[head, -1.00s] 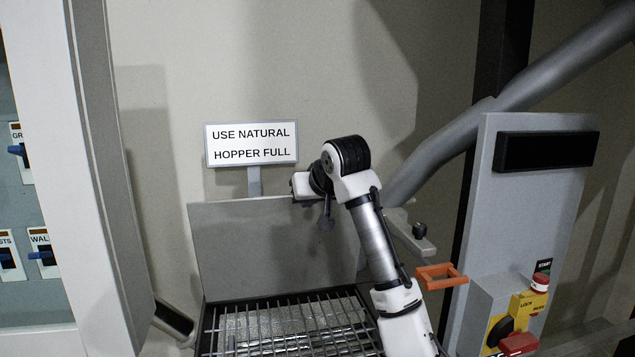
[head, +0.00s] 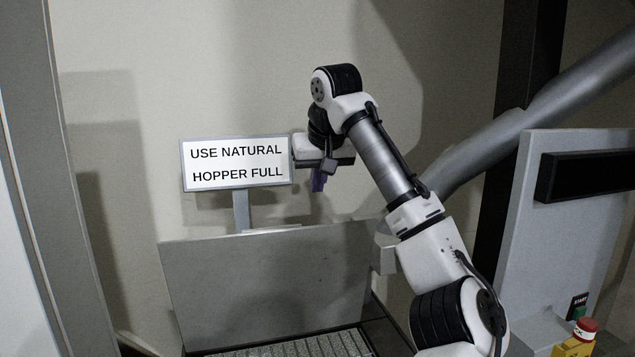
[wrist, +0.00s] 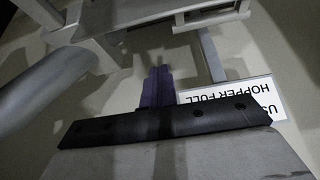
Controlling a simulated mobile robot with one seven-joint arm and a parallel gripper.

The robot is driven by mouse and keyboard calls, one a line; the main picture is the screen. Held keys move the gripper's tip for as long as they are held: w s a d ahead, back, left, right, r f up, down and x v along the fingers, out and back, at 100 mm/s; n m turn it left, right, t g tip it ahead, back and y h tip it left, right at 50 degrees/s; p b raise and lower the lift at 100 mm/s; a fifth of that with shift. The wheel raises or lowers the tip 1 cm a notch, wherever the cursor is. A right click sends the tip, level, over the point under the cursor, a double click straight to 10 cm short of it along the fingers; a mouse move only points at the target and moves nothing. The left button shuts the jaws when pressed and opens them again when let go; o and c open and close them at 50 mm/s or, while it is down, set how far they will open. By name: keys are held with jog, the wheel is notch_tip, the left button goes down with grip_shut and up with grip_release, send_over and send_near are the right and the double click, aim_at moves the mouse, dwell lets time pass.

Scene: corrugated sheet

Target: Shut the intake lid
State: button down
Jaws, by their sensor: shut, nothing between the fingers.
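The intake lid (head: 265,290) is a flat grey panel standing raised at the back of the intake. The intake grate (head: 290,348) shows at the bottom edge of the head view, mostly cut off. My gripper (head: 318,182) is above the lid's top edge, just right of the sign, with its purple fingers pointing down. The fingers are together and empty; they also show in the wrist view (wrist: 158,82). My gripper looks clear of the lid, but its depth relative to the panel is hard to judge.
A sign (head: 236,164) reading "USE NATURAL HOPPER FULL" stands on a post behind the lid, close to my gripper. A thick grey pipe (head: 500,140) slopes down behind my arm. A grey control panel (head: 575,225) stands at right, a pale post at left.

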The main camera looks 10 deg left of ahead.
aim_at(318, 231)
jog(key=f+p, duration=0.1)
jog(key=f, duration=0.1)
jog(key=f+p, duration=0.1)
jog(key=f, duration=0.1)
jog(key=w+f+p, duration=0.1)
jog(key=f, duration=0.2)
jog(key=shift+a, duration=0.1)
jog(key=shift+s+f, duration=0.15)
jog(key=shift+s, duration=0.4)
